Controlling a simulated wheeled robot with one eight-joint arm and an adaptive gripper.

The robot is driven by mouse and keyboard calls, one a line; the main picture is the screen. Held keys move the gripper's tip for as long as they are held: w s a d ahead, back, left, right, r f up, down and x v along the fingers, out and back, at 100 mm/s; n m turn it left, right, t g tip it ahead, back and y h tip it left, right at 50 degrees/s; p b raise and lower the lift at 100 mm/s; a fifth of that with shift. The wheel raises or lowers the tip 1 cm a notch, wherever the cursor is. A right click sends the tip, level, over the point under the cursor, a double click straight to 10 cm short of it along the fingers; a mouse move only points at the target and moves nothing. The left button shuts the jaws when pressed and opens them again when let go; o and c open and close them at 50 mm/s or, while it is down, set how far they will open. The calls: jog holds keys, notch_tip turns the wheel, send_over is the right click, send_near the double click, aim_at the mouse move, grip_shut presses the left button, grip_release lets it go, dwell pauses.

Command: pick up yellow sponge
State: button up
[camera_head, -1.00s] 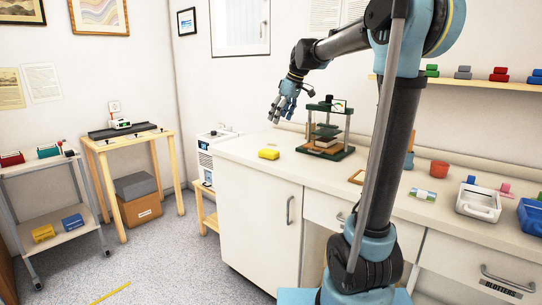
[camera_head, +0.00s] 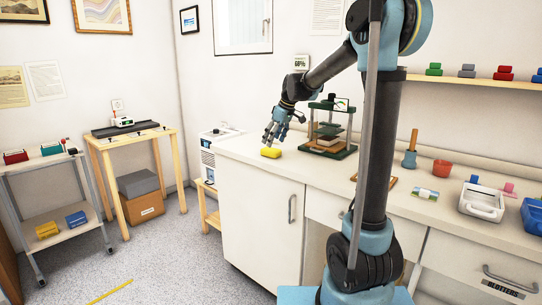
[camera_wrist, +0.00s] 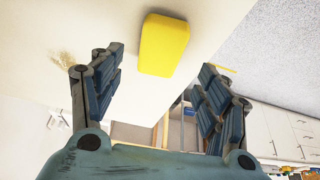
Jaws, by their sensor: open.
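The yellow sponge (camera_head: 270,153) lies on the white counter (camera_head: 240,147) near its left end. In the wrist view the sponge (camera_wrist: 164,45) lies ahead of my gripper, between the lines of its two fingers. My gripper (camera_head: 273,137) is just above the sponge in the head view, pointing down. Its blue-padded fingers are spread apart in the wrist view (camera_wrist: 152,95), with nothing between them. I cannot tell from these views whether a fingertip touches the sponge.
A green-framed press (camera_head: 327,130) stands on the counter just right of my gripper. The counter's front edge runs close to the sponge.

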aim_at(272, 149)
jog(key=shift+d+x, duration=0.15)
jog(key=shift+x, duration=1.15)
jog(key=shift+d+x, duration=0.15)
jog(key=shift+x, duration=1.1)
jog(key=shift+s+f, duration=0.1)
jog(key=shift+f, duration=0.05)
jog(key=c, duration=0.9)
